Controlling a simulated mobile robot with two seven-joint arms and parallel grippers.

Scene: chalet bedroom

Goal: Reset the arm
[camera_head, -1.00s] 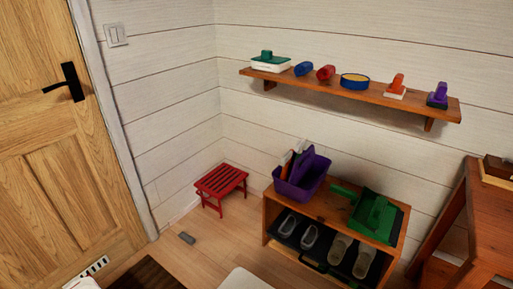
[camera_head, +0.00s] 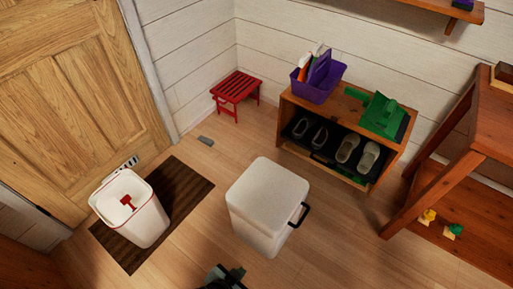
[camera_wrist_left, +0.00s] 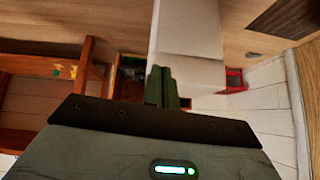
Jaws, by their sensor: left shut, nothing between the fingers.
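My left gripper (camera_head: 226,277) shows at the bottom edge of the head view, partly cut off, in front of a white lidded box (camera_head: 266,195). In the left wrist view, its two dark green fingers (camera_wrist_left: 161,88) are together with nothing between them. The white box also shows beyond the fingers in the wrist view (camera_wrist_left: 188,35). I see no contact between the gripper and anything. My right gripper is in neither view.
A white bin (camera_head: 149,222) with a red item stands on a dark mat (camera_head: 190,187) at left. A red stool (camera_head: 236,88) and a shoe cabinet (camera_head: 287,102) with a purple caddy (camera_head: 316,92) stand behind. A wooden table (camera_head: 465,155) is at right. Floor right of the box is clear.

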